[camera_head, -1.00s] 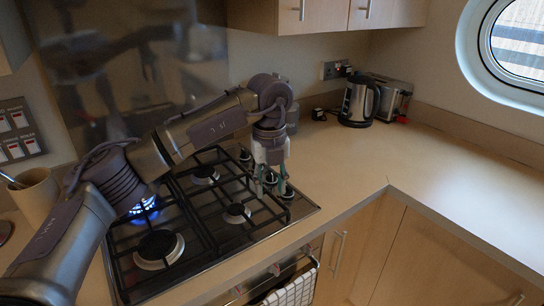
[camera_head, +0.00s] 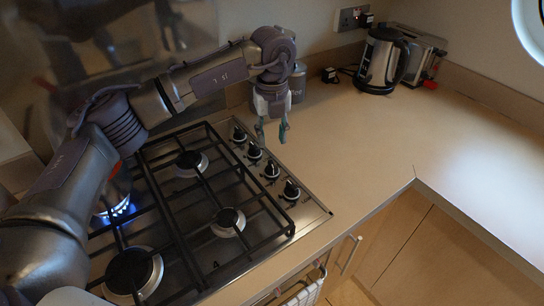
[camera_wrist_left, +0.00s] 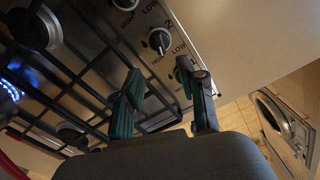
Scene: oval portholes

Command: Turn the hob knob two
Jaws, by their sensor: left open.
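The hob has a row of several black knobs along its right side. In the wrist view, the knob with a "2" beside it (camera_wrist_left: 160,40) stands beyond the fingertips, between "HIGH" and "LOW" marks. In the head view, knob two (camera_head: 271,170) appears to be the second from the front. My left gripper (camera_head: 272,132) is open and empty, fingers pointing down, near the back of the knob row. In the wrist view its fingertips (camera_wrist_left: 166,78) are apart, and the right finger partly hides the knob marked "1" (camera_wrist_left: 181,72). My right gripper is out of view.
A flame (camera_head: 118,210) burns on the left burner. Black pan supports (camera_head: 210,189) cover the hob. A kettle (camera_head: 382,62) and a toaster (camera_head: 424,62) stand at the back. The counter right of the knobs (camera_head: 350,150) is clear.

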